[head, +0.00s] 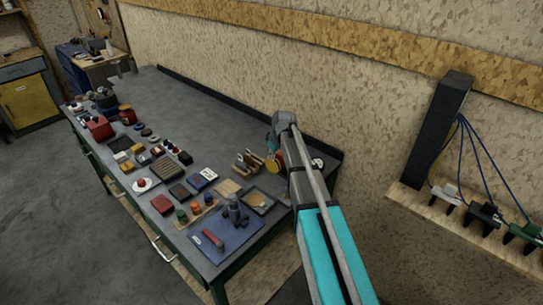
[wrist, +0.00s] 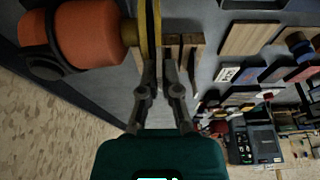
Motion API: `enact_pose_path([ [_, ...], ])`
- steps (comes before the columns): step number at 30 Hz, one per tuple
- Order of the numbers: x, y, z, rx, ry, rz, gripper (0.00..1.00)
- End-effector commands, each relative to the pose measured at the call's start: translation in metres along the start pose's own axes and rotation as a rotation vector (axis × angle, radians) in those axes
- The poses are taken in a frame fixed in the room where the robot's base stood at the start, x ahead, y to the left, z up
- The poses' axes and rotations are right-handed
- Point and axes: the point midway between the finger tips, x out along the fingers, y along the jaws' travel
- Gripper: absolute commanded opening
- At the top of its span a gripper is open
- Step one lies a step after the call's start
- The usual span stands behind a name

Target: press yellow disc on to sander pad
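The yellow disc (wrist: 157,22) shows nearly edge-on in the wrist view, at the tips of my gripper (wrist: 160,66). The two fingers are close together, with the disc's lower edge between their tips. In the head view the disc (head: 273,166) is a small yellow round beside my arm's end. The orange sander (wrist: 85,32) lies just left of the disc, with a dark ring at its far left and a narrow neck towards the disc. Its pad is largely hidden by the disc. I cannot tell whether disc and pad touch.
A slotted wooden rack (wrist: 188,46) stands right of the disc. The workbench (head: 190,103) carries many small items, among them a blue mat (head: 222,245) and a black-rimmed tray (head: 258,201). The bench's back stretch is clear. A wall runs behind.

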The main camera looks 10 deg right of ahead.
Motion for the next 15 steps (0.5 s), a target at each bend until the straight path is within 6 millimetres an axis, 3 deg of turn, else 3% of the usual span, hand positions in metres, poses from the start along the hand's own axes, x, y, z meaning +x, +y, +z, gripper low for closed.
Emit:
enact_pose_path([
  [13,0.0000,0.0052,-0.0001,0.000,0.000,0.000,0.00],
  [15,0.0000,0.0051,-0.0001,0.000,0.000,0.000,0.16],
])
